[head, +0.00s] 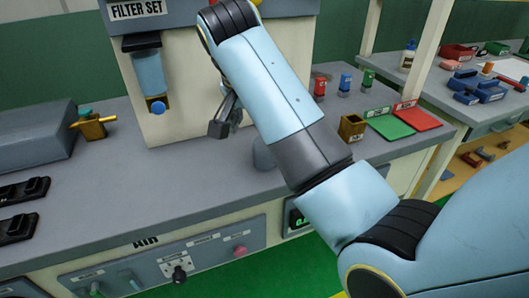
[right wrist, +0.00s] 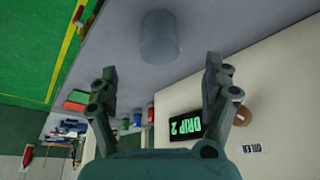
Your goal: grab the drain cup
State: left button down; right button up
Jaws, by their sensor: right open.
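A grey cup (head: 264,155), which looks like the drain cup, stands on the grey bench top, partly hidden behind my right arm in the head view. It shows whole in the right wrist view (right wrist: 160,38), ahead of the fingertips and roughly centred between them. My right gripper (head: 224,118) is to the left of the cup in the head view, in front of the cream cabinet. In the right wrist view the gripper (right wrist: 160,66) is open with nothing between its fingers. My left gripper is not in view.
A blue filter (head: 150,75) hangs on the cabinet (head: 190,110) at the left. A brown box (head: 352,128), a green tray (head: 390,127) and a red tray (head: 418,119) sit to the right. A "DRIP 2" display (right wrist: 186,126) shows on the cabinet face.

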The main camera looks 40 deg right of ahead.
aim_at(265, 149)
jog(key=x, duration=0.8)
jog(key=shift+f, duration=0.45)
jog(key=shift+c, duration=0.3)
jog(key=c, duration=1.2)
